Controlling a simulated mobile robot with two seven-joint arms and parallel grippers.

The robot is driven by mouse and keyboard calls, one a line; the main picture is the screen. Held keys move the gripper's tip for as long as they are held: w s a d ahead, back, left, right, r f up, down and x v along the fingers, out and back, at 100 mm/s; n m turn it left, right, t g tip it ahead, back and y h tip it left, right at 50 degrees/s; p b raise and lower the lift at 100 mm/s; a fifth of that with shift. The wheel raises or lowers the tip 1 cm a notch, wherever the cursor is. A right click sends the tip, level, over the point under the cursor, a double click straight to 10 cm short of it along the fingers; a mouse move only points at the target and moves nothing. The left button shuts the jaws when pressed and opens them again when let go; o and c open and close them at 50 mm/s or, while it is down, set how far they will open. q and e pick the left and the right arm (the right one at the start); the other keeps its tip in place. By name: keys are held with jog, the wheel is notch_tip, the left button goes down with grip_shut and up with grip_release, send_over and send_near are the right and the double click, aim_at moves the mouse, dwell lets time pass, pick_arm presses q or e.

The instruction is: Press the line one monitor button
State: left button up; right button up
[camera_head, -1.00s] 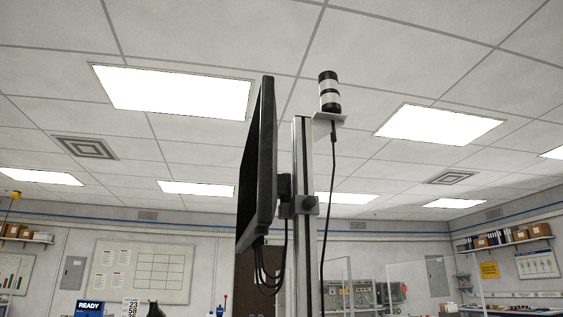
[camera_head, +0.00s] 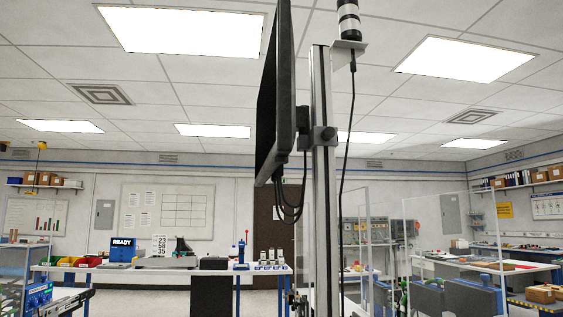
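A dark flat monitor (camera_head: 284,95) hangs on a metal post (camera_head: 322,180) near the middle of the head view. I see it almost edge-on, with its screen side turned left, so its face and any button on it cannot be made out. Its top runs out of the frame. Neither of my grippers can be seen in this view.
Black cables (camera_head: 290,207) hang below the monitor, and a stack light (camera_head: 349,20) sits atop the post. A long workbench (camera_head: 65,268) with a blue READY display (camera_head: 122,250) stands behind at left. Clear panels and benches (camera_head: 540,277) stand at right.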

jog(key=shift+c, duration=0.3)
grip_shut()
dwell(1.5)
